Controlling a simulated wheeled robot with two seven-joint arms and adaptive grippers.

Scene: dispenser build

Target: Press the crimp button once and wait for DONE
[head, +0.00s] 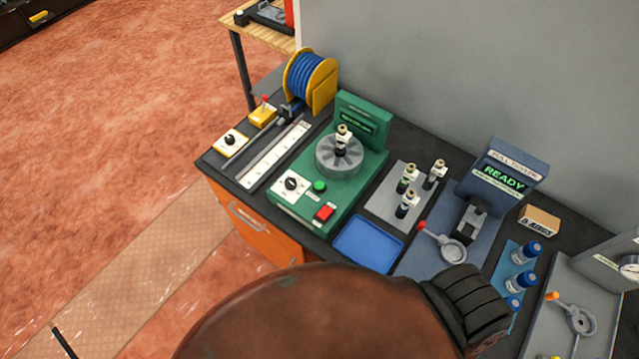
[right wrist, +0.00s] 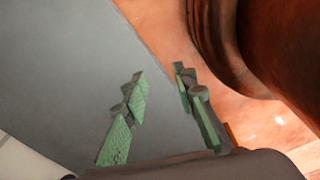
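The green machine (head: 335,205) stands on the dark bench, with a grey segmented round head (head: 339,156) on it. A brass-and-dark fitting (head: 342,140) stands upright in the head's centre. On its front are a black knob on a white plate (head: 291,184), a round green button (head: 320,186) and a red button (head: 324,213). I cannot read which is marked crimp. Its display (head: 358,121) has green text too small to read. My right gripper (right wrist: 160,85) is open and empty in the right wrist view, away from the buttons. My left gripper is out of view.
A blue-grey station (head: 503,176) shows READY. A grey plate (head: 385,205) with several fittings and an empty blue tray (head: 368,244) lie between. A blue hose reel (head: 311,80) stands behind left. My brown arm covers the bench's near edge. A grey wall stands behind.

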